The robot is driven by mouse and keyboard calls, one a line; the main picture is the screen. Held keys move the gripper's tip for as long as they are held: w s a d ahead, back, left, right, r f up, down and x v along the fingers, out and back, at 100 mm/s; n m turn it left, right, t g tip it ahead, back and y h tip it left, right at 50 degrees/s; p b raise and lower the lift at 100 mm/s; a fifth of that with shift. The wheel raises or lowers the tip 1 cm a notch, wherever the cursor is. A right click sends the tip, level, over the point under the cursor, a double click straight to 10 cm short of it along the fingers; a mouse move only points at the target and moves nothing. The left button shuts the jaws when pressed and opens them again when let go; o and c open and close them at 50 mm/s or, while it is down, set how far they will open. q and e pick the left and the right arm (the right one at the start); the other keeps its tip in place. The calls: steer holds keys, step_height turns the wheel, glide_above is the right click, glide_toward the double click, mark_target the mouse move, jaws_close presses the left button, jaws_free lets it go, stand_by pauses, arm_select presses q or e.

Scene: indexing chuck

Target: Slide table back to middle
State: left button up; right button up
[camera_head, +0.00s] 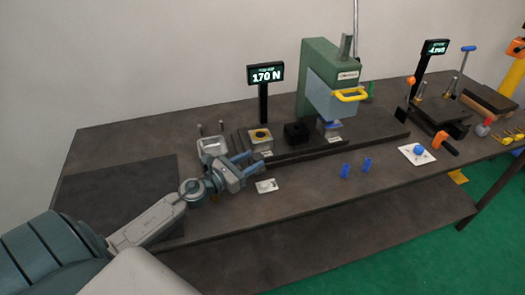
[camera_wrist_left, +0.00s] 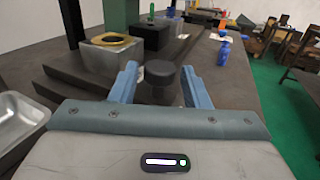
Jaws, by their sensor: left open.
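The slide table carries a grey block with a yellow ring (camera_head: 260,138) at its left end and a black block (camera_head: 297,132) beside it. It sits on a long dark base (camera_head: 375,132) that runs under the green press (camera_head: 322,75). A dark round knob (camera_wrist_left: 160,72) stands in front of the table in the left wrist view. My left gripper (camera_head: 246,164) is open, with its blue fingers on either side of the knob; I cannot tell if they touch it. The ringed block also shows in the wrist view (camera_wrist_left: 110,58). My right gripper is not in view.
A metal tray (camera_head: 212,146) lies left of the base. A display reading 170 N (camera_head: 265,75) stands behind it. Two blue pieces (camera_head: 366,164) stand on the bench front. A white card (camera_head: 266,186) lies near my gripper. Another fixture (camera_head: 440,115) is at right.

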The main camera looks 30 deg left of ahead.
mark_target(262, 155)
arm_select(q)
steer(key=p+x, duration=0.1)
steer(key=x, duration=0.2)
steer(key=shift+w+d+r+p, duration=0.15)
steer(key=shift+w+r+p, duration=0.1)
steer(key=shift+p, duration=0.1)
steer(key=shift+w+d+f, duration=0.2)
steer(key=shift+w+f, duration=0.05)
steer(key=shift+w, duration=0.45)
steer(key=shift+c, duration=0.2)
